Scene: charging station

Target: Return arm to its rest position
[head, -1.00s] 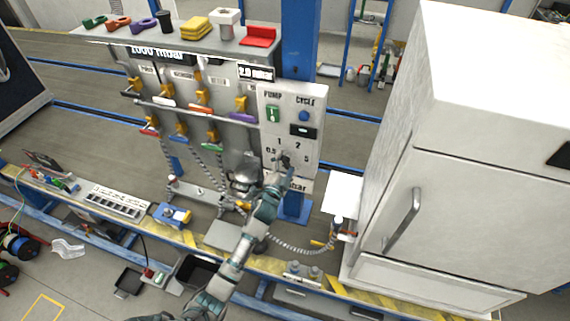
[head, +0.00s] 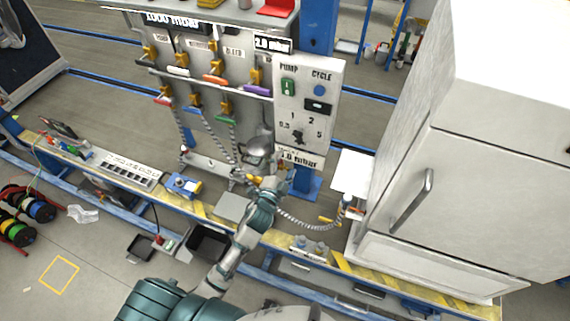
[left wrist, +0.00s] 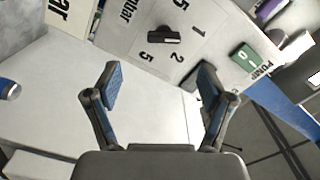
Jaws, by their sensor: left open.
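My left arm reaches up from the bottom of the head view. Its gripper (head: 270,183) is just below the lower edge of the white control panel (head: 306,85). In the left wrist view the left gripper (left wrist: 158,85) has its two blue-padded fingers spread apart with nothing between them. The black rotary knob (left wrist: 163,36) on the panel is beyond the fingers, apart from them. The knob also shows in the head view (head: 298,137). The green pump switch (left wrist: 243,57) is to the right in the wrist view. My right gripper is not in view.
A large white cabinet (head: 400,175) with a handle stands at the right. Handled valves (head: 215,80) and hoses are left of the panel. A yellow-striped ledge (head: 195,212) runs below, with a keypad-like box (head: 130,170) and a black bin (head: 208,243).

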